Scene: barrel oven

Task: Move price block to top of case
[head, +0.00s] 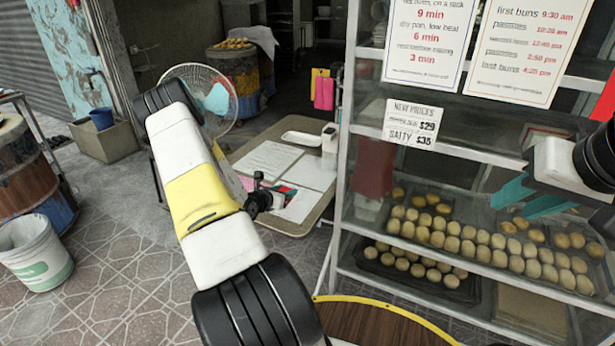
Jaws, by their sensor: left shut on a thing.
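The glass-fronted case (345,180) fills the right side, with its top out of view. A white sign reading "NEW PRICES" (412,123), with prices $29 and $35, is at the case's upper shelf edge, slightly tilted. I cannot tell whether it is the price block. My left arm reaches up through the middle. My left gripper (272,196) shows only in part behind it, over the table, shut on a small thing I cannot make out.
Several round buns (440,235) lie on trays inside the case. A table (245,150) with papers stands left of the case, with a fan (222,90) behind. A white bucket (35,252) stands at far left. Tiled floor (120,270) is clear between.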

